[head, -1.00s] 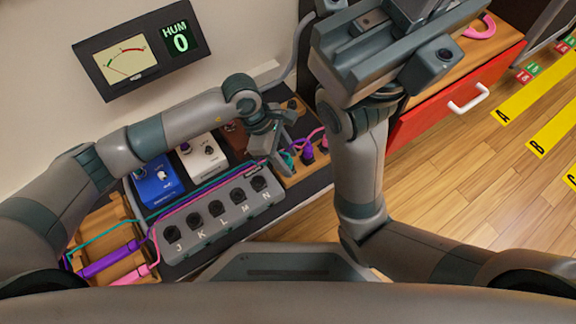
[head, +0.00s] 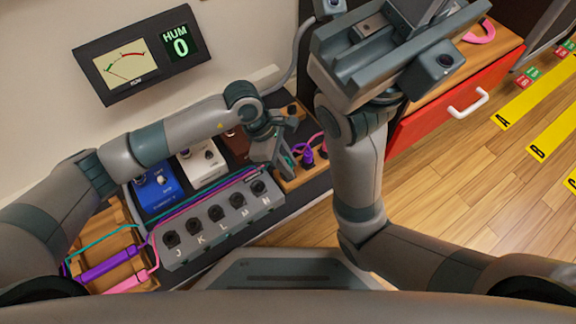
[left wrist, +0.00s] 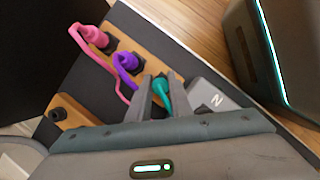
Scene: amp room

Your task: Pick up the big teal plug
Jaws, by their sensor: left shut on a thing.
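The big teal plug (left wrist: 162,92) shows in the left wrist view between the fingers of my left gripper (left wrist: 158,95). In the head view the left gripper (head: 283,150) is at the wooden socket strip (head: 292,184), and its jaws hide most of the teal plug there. The left gripper is shut on the teal plug. The plug's lower end is hidden, so I cannot tell whether it is clear of the strip. My right gripper (head: 385,50) is high at the top centre; its fingertips do not show clearly.
A purple plug (left wrist: 128,62) and a pink plug (left wrist: 97,37) stand beside the teal one. The grey pedal with lettered knobs (head: 222,224) is to the left, with blue (head: 155,187) and white (head: 202,163) pedals behind. A red drawer (head: 455,95) is at right.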

